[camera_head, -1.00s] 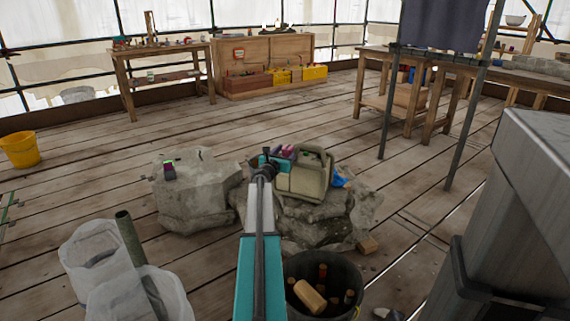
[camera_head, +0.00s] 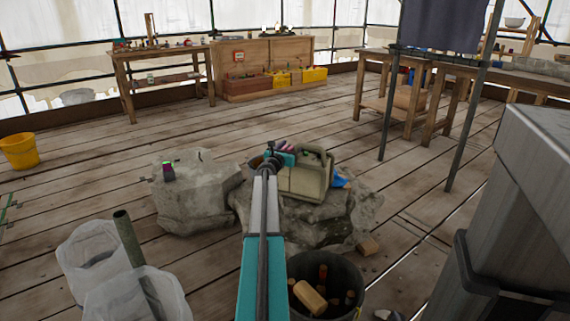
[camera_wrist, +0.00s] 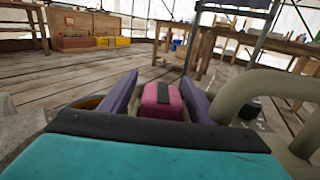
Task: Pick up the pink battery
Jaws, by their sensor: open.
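The pink battery (camera_wrist: 162,99) is a small pink block with a dark strip on top. In the wrist view it sits between the two purple fingers of my gripper (camera_wrist: 157,96). The fingers are spread with a gap on each side, and nothing is gripped. The battery's lower part is hidden behind the dark and teal gripper body. In the head view my gripper (camera_head: 289,148) is beside the top of a beige jerrycan (camera_head: 306,182), above the rocks. The battery cannot be made out surely there.
The jerrycan's handle (camera_wrist: 268,85) rises close right of the fingers. A small dark object with a pink-green top (camera_head: 168,172) stands on the left stone (camera_head: 203,200). A dark bucket (camera_head: 352,302) of wooden pieces is in front.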

